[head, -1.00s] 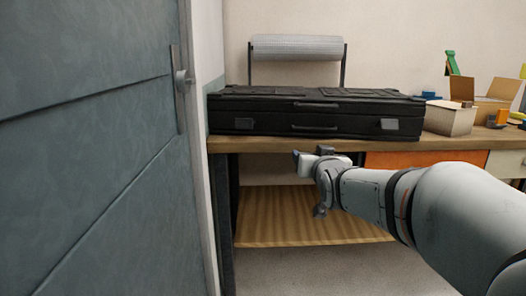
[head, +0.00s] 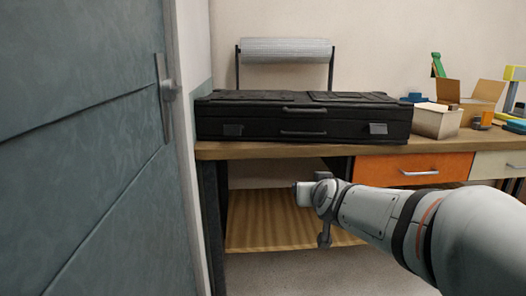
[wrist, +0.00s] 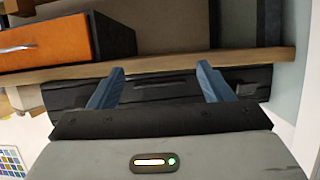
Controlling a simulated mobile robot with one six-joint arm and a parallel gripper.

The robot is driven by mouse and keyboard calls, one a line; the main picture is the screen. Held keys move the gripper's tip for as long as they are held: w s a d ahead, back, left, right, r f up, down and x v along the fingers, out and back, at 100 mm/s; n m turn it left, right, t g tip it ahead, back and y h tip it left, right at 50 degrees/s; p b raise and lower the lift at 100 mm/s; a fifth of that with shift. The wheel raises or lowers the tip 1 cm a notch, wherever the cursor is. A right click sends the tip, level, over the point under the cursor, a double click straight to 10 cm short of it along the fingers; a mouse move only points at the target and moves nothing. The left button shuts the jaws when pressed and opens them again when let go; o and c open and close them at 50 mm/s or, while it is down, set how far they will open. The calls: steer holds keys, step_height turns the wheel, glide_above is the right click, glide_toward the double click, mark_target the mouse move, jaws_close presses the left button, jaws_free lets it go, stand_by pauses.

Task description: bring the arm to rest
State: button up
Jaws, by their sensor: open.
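My arm (head: 385,215) reaches in from the lower right of the head view. My gripper, at its far end, is in front of the workbench, just below the level of its top. In the wrist view my gripper (wrist: 160,82) has its two blue fingers wide apart, with nothing between them. The black case (wrist: 160,92) shows beyond the fingers there, apart from them. In the head view the gripper's fingers are small and hard to make out.
The black case (head: 300,118) lies on the workbench (head: 270,150). An orange drawer (head: 412,168) is right of the gripper. A wooden shelf (head: 270,225) lies below. A grey-blue door (head: 80,130) stands close at left. Open boxes (head: 437,121) are at the back right.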

steer(key=s+d+r+g+p, duration=0.2)
steer(key=s+r+g+p, duration=0.4)
steer(key=s+r+p, duration=0.85)
steer(key=s+d+r+g+p, duration=0.1)
steer(key=s+r+g+p, duration=0.4)
steer(key=s+p, duration=1)
steer(key=m+t+h+b, duration=0.1)
steer(key=t+h+b, duration=0.1)
steer(key=t+b, duration=1.25)
glide_toward(379, 130)
steer(key=w, duration=0.3)
steer(key=shift+t, duration=0.35)
steer(key=w, duration=0.7)
steer(key=shift+w+d+f, duration=0.15)
steer(key=shift+d+f, duration=0.1)
steer(key=shift+d, duration=0.15)
